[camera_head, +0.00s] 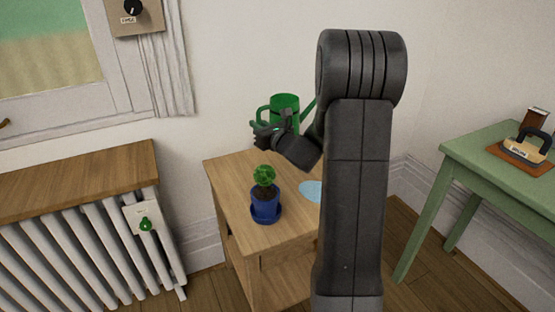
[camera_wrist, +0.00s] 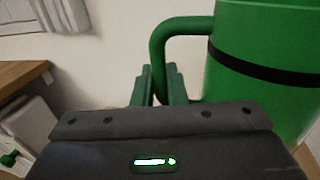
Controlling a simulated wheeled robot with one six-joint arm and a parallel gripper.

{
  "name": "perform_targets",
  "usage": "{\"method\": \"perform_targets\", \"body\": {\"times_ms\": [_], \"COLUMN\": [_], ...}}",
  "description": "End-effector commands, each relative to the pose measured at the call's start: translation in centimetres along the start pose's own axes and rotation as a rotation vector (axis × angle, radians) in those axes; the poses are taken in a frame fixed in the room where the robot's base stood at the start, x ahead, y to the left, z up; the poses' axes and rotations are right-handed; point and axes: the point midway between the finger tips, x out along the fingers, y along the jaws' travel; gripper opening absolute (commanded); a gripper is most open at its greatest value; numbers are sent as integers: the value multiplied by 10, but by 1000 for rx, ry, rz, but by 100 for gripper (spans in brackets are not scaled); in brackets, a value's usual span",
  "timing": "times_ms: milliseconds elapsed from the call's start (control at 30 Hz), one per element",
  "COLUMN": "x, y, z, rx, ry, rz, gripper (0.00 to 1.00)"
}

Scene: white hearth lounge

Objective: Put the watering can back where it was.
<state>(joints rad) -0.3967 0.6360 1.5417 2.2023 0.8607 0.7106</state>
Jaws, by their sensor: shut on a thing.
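The green watering can (camera_head: 285,102) is at the back of the small wooden table (camera_head: 230,167) in the head view. My gripper (camera_head: 264,130) is shut on the can's handle. In the wrist view the handle (camera_wrist: 168,42) runs down between the fingers, and the can's body (camera_wrist: 265,75) with a dark band fills the right side. The spout (camera_head: 308,109) points right and is partly behind my arm. The can's base is hidden by my gripper, so I cannot tell whether it touches the table.
A potted plant in a blue pot (camera_head: 265,205) stands on the table's front left. A light blue flat patch (camera_head: 310,191), partly behind my arm, lies beside it. A radiator (camera_head: 90,240) is at left. A green table (camera_head: 480,163) with an iron-like object (camera_head: 530,147) is at right.

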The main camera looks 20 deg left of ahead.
Motion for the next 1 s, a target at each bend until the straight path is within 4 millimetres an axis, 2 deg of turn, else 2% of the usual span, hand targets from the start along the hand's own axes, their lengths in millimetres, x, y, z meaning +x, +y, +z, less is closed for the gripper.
{"method": "perform_targets", "body": {"times_ms": [300, 467, 667, 1000], "x": [0, 0, 1, 1], "y": [1, 1, 1, 1], "z": [-54, -66, -93, -96], "rx": [2, 0, 1, -1], "ry": [1, -1, -1, -2], "rz": [-1, 0, -1, -1], "gripper": [0, 0, 0, 0]}}
